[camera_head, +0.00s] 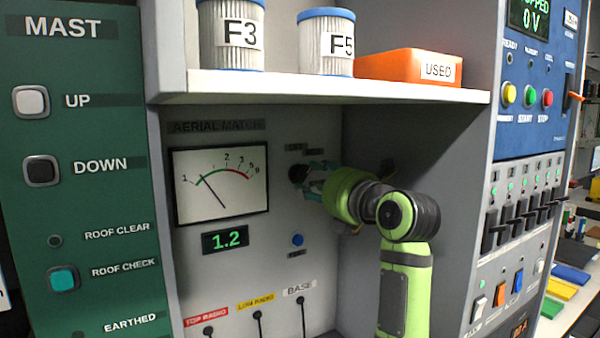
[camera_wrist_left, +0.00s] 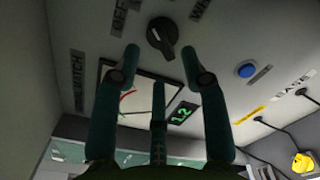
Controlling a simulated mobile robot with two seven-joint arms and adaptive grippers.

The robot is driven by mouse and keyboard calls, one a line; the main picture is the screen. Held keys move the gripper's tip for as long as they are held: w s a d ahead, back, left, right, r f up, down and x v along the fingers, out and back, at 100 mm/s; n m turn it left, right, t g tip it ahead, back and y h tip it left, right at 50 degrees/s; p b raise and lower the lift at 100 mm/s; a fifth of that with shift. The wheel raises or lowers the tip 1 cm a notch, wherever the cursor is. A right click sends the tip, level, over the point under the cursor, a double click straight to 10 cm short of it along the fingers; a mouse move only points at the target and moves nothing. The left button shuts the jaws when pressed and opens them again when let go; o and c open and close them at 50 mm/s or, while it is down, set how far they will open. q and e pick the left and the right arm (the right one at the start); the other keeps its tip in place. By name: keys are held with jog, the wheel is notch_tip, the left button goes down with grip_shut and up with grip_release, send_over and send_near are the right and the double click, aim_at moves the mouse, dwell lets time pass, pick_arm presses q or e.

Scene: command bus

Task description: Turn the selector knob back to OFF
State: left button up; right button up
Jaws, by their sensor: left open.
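The black round selector knob (camera_head: 298,173) sits on the grey panel right of the meter. In the left wrist view the knob (camera_wrist_left: 162,37) shows a raised bar tilted from upper left to lower right. My left gripper (camera_head: 313,180) is just right of the knob in the head view. In the left wrist view my left gripper (camera_wrist_left: 161,54) has its teal fingers spread, with the knob just beyond the gap between two tips. Contact is not visible. My right gripper is not in view.
The meter (camera_head: 220,184) and its green 1.2 display (camera_head: 225,240) are left of the knob. A blue button (camera_head: 297,240) is below it. A shelf (camera_head: 330,88) overhangs the recess, bearing filter canisters and an orange bin (camera_head: 410,66). A side wall bounds the recess on the right.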

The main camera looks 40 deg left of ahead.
aim_at(303, 179)
pick_arm(q)
jog(key=p+x, duration=0.1)
jog(key=x, duration=0.3)
jog(key=shift+a, duration=0.15)
jog(key=shift+a+f, duration=0.1)
jog(key=shift+a, duration=0.25)
grip_shut()
jog(key=n+b, duration=0.2)
jog(key=shift+w+f+n+b, duration=0.1)
jog(key=shift+f+n+b, duration=0.2)
jog(key=shift+n+b, duration=0.1)
jog(key=n+b, duration=0.2)
jog(key=n, duration=0.1)
jog(key=shift+n+b, duration=0.3)
jog(key=shift+b, duration=0.1)
jog(key=shift+r+n+b, duration=0.1)
jog(key=shift+n+b, duration=0.35)
jog(key=shift+n, duration=0.25)
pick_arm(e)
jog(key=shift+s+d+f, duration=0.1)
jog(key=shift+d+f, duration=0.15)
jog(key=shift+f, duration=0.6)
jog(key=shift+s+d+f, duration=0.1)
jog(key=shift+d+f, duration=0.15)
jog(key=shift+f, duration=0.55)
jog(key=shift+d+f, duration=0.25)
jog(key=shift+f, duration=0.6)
